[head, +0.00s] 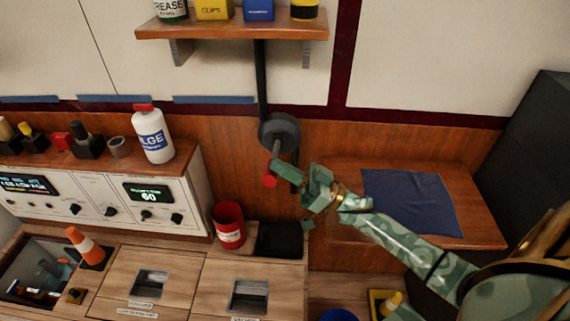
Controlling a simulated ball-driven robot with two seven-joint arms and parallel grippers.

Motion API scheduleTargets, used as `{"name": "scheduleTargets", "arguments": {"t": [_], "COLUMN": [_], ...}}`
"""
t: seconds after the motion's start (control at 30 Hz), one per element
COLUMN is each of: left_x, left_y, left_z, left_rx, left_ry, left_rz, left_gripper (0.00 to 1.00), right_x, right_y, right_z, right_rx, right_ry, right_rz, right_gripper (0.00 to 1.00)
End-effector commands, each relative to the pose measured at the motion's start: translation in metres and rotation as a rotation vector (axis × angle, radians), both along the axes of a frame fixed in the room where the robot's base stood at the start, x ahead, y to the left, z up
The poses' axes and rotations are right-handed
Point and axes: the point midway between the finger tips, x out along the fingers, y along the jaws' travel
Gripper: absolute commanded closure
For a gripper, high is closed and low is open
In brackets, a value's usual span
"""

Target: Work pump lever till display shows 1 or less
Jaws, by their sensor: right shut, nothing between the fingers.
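The pump (279,133) is a dark grey round housing on the wooden wall, below a black vertical pipe. Its lever (276,151) points down and ends in a red knob (270,181). My right gripper (306,196) is shut and empty, just right of the red knob; whether it touches the lever I cannot tell. The display (148,196) on the white panel at left shows green digits that look like 60, with a smaller line above too small to read. My left gripper is not in view.
A red can (229,226) stands below and left of the lever, beside a black recess (280,240). A white bottle (153,134) stands on the panel top. A shelf (235,29) hangs above. A blue cloth (411,202) lies on the bench. An orange cone (84,246) stands by an open hatch.

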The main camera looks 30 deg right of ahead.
Motion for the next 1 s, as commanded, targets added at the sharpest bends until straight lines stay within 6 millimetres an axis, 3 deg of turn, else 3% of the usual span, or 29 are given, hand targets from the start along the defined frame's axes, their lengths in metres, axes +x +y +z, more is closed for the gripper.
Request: {"name": "scheduleTargets", "arguments": {"t": [0.2,0.4,0.7,0.87,1.0], "left_x": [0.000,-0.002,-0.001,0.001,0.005], "left_y": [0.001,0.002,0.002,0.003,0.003], "left_z": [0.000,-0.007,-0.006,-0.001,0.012], "left_rx": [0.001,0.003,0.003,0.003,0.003], "left_ry": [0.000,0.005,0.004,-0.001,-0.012], "left_rz": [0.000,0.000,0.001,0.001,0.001], "left_gripper": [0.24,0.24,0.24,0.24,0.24], "right_x": [0.000,-0.004,-0.005,-0.005,-0.006], "right_y": [0.000,0.003,0.003,0.003,0.004], "right_z": [-0.001,-0.023,-0.021,-0.010,0.017], "right_rx": [-0.001,-0.001,-0.001,-0.002,-0.002], "right_ry": [0.001,0.004,0.000,-0.002,-0.005], "right_rz": [0.000,0.001,0.000,0.001,0.001], "right_gripper": [1.00,1.00,1.00,1.00,1.00]}}
